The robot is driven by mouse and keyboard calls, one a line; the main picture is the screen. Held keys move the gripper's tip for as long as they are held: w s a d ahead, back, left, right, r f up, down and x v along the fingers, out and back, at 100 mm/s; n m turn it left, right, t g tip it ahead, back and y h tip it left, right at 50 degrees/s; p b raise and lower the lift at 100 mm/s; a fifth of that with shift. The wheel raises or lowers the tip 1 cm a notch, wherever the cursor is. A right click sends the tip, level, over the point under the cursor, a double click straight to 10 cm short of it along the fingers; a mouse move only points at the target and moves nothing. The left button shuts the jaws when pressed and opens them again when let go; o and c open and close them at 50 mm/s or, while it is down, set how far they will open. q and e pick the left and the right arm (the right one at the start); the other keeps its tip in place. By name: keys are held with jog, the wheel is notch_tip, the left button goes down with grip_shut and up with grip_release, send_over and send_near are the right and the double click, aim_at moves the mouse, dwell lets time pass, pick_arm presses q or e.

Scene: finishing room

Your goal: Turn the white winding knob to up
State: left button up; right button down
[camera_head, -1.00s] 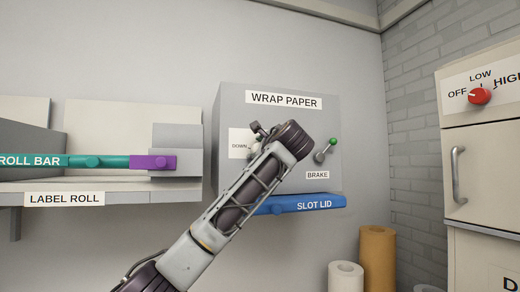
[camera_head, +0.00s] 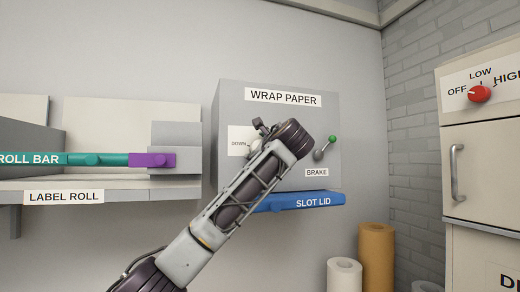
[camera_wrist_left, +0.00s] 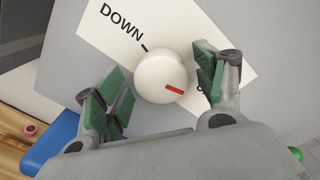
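The white winding knob (camera_wrist_left: 163,75) is round with a red mark on its face. In the left wrist view the mark points to the lower right, away from the word DOWN on the white label plate (camera_wrist_left: 108,38). A second word near the right finger is mostly hidden. My left gripper (camera_wrist_left: 160,86) is open, one finger on each side of the knob. The right-hand finger is close to it; I cannot tell whether it touches. In the head view the knob (camera_head: 255,146) is partly hidden behind my wrist. My right gripper is out of view.
The knob is on the grey WRAP PAPER box (camera_head: 230,105). A green-tipped brake lever (camera_head: 325,148) is just right of my wrist. The blue slot lid (camera_head: 312,202) juts out below. The teal and purple roll bar (camera_head: 110,160) is at the left.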

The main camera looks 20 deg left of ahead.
pick_arm(q)
jog(key=v, duration=1.2)
dwell(0.4)
dwell(0.6)
